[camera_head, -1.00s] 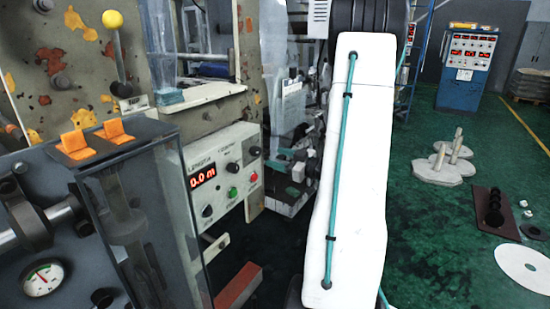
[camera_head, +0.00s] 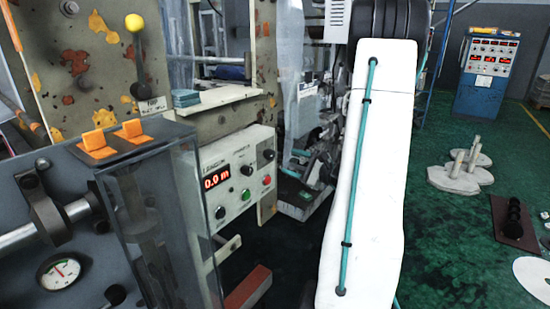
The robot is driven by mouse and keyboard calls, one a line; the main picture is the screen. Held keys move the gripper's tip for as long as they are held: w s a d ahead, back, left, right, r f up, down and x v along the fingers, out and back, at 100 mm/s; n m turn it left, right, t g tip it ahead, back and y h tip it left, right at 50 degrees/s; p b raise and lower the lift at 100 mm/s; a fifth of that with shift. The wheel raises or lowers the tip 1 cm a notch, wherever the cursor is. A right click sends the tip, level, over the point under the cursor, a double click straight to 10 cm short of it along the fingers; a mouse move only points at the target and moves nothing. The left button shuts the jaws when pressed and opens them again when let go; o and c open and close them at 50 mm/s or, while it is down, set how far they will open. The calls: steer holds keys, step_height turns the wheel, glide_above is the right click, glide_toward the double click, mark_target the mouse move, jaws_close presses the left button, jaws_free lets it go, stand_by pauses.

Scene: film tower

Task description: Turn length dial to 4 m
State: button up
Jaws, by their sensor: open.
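A light grey control panel (camera_head: 229,160) stands left of centre, with a red display (camera_head: 216,176) reading 0.0 m. Black knobs sit on it: one below the display (camera_head: 220,212), one to its right (camera_head: 246,171) and one at the upper right (camera_head: 268,155). A green button (camera_head: 246,194) and a red button (camera_head: 267,180) are also on the panel. The panel's lettering is too small to read surely, so I cannot tell which knob is the length dial. My white arm link with a teal cable fills the picture right of the panel. My gripper is not in view.
A blue cabinet (camera_head: 486,75) stands at the far right. White discs (camera_head: 460,178) and a dark plate (camera_head: 513,221) lie on the green floor.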

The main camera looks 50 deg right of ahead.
mark_target(273, 156)
steer(key=w+m, duration=0.2)
steer(key=m, duration=0.1)
steer(key=w+m, duration=0.2)
steer(key=w, duration=0.1)
steer(key=w+m, duration=0.2)
steer(key=m, duration=0.1)
steer(key=shift+w+a+m, duration=0.3)
steer(key=shift+w, duration=0.1)
steer(key=c, duration=1)
